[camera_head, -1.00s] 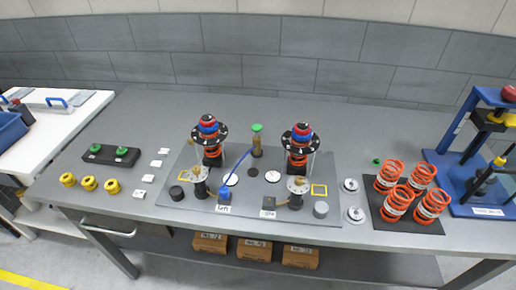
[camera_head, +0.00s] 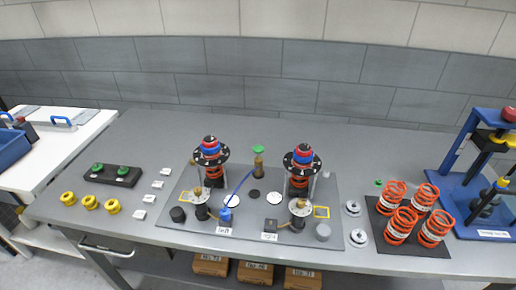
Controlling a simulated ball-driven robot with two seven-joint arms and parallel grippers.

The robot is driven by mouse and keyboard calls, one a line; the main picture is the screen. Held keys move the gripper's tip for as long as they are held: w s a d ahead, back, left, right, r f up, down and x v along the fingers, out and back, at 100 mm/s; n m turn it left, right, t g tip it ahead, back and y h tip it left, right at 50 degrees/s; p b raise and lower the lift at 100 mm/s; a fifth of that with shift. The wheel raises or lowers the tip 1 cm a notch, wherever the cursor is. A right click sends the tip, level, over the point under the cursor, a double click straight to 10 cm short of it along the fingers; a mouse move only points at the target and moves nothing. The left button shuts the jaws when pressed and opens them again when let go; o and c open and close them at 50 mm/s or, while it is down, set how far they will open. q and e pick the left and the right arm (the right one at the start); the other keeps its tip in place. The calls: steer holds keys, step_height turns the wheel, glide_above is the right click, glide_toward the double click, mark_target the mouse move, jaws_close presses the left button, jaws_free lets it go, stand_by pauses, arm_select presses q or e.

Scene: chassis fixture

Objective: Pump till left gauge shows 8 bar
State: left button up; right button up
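A brass cylinder with a green top (camera_head: 258,162), possibly the pump, stands at the back middle of the grey plate (camera_head: 338,190). A blue hose (camera_head: 240,184) runs from near it to a blue fitting (camera_head: 225,214) by the left label (camera_head: 223,231). Two white round faces lie on the plate, one at left (camera_head: 232,200) and one at right (camera_head: 284,201); they may be gauges, too small to read. A left strut assembly (camera_head: 210,160) and a right one (camera_head: 301,165) stand upright with orange springs, black discs and blue-red tops. Neither gripper is in view.
Orange springs (camera_head: 402,225) stand on a black mat at right, beside a blue press (camera_head: 470,185). The table's back strip is clear.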

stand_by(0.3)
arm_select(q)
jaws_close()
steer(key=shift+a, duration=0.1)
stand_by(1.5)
